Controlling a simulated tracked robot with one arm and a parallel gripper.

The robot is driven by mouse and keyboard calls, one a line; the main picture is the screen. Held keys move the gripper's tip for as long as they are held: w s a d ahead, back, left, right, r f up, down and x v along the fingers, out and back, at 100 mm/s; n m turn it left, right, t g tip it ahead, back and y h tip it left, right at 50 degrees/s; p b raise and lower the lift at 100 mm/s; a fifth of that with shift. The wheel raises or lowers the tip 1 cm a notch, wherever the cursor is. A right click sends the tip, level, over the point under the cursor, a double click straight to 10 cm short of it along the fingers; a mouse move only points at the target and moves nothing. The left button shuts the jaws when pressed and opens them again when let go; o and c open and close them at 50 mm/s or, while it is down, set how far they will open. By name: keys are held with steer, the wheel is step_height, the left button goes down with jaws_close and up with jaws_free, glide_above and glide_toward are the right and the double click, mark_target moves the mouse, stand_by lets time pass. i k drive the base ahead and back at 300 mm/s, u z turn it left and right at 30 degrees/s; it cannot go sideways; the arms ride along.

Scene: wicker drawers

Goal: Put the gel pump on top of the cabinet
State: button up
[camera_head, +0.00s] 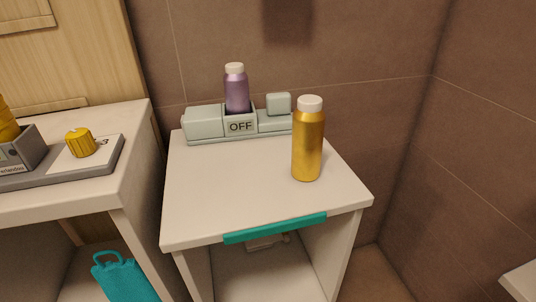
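A white cabinet (225,205) stands in the middle, with a teal strip (275,228) along its front top edge. A gold bottle (307,145) with a white cap stands upright on the right part of its top. A purple bottle (237,93) with a white cap stands upright at the back, in or just behind a pale grey unit (203,122) marked OFF. I cannot tell whether either bottle is the gel pump; no pump spout shows on them. My gripper is not in view.
On the left, a white counter (60,205) holds a grey tray with a yellow knob (80,142) and a grey box. A teal bag-like item (125,279) is below it. The cabinet top is clear at front left. A tiled wall is behind.

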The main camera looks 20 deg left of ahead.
mark_target(210, 190)
steer(key=u, duration=0.05)
steer(key=i, duration=1.1)
steer(key=u, duration=0.55)
